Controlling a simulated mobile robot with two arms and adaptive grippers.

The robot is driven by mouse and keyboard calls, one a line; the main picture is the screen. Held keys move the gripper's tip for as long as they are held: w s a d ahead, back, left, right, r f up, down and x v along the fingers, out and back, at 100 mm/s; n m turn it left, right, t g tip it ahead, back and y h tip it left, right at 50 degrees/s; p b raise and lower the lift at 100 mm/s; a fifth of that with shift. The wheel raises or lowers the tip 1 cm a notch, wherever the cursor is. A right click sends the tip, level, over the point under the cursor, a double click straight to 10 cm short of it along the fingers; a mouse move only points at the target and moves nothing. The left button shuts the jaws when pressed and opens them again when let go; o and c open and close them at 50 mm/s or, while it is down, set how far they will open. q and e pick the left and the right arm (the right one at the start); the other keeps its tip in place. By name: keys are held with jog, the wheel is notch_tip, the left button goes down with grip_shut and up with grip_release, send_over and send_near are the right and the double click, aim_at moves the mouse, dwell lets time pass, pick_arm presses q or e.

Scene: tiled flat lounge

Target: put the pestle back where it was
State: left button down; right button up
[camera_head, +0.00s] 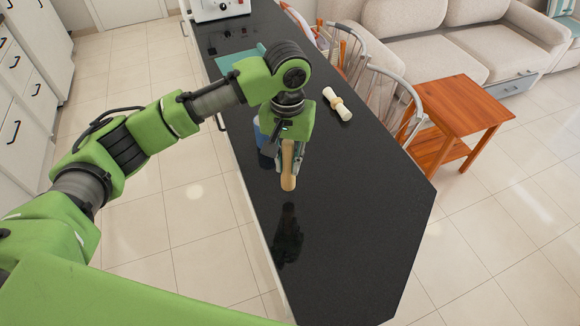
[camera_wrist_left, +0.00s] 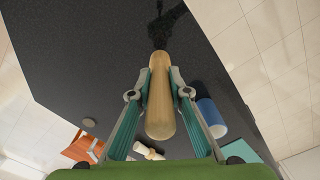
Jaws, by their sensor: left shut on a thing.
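The pestle (camera_head: 288,182) is a light wooden rod with rounded ends. My left gripper (camera_head: 292,150) is shut on it and holds it roughly upright, lower end down, over the black countertop (camera_head: 350,230). A dark reflection lies apart from its tip, so it appears to be off the surface. In the left wrist view the pestle (camera_wrist_left: 160,112) sits between the two teal fingers of the left gripper (camera_wrist_left: 160,82). The place where the pestle was before cannot be told from these frames. My right gripper is not in view.
A blue cylinder (camera_head: 264,133) stands just behind my left gripper, partly hidden. A tied white roll (camera_head: 337,103) lies near the right edge. A teal board (camera_head: 238,58) lies farther back. Wire chairs (camera_head: 385,92) line the right side. The near counter is clear.

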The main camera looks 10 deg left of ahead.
aim_at(289, 171)
pick_arm(q)
jog(key=shift+w+f, duration=0.55)
jog(key=shift+f, duration=0.1)
jog(key=f, duration=0.1)
jog(key=f+p, duration=0.1)
jog(key=shift+w+f+p, duration=0.25)
jog(key=shift+f+p, duration=0.05)
jog(key=shift+f, duration=0.6)
jog(key=c, duration=1.9)
grip_release()
jog(key=shift+f, duration=0.1)
notch_tip(289, 171, up, 12)
jog(key=b, duration=0.3)
